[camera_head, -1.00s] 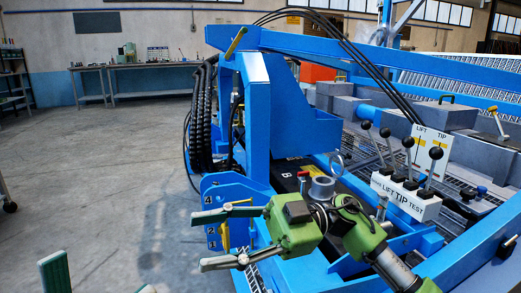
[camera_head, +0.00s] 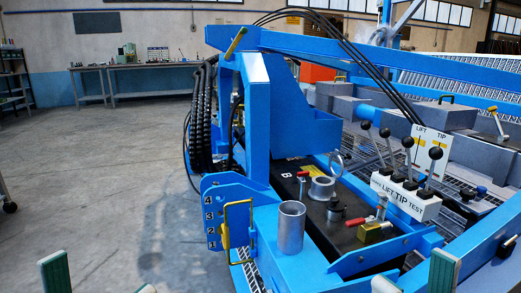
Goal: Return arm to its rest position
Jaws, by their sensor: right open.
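My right gripper (camera_head: 414,278) shows only by its green and grey fingertips at the bottom edge, right of centre. The tips are apart with nothing between them, so it is open. My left gripper (camera_head: 101,280) shows two fingertips at the bottom left, also apart and empty over the grey floor. The rest of both grippers and arms is below the picture. The blue machine frame (camera_head: 257,110) stands beyond them. A grey metal cup (camera_head: 290,228) stands upright on its blue front ledge, clear of both grippers.
A dark panel marked B (camera_head: 290,172) carries a grey ring, red-handled parts and a brass block (camera_head: 374,232). Lift and tip levers (camera_head: 408,192) rise at the right. A yellow handle (camera_head: 238,228) is beside the numbered plate (camera_head: 211,222). The floor at left is open.

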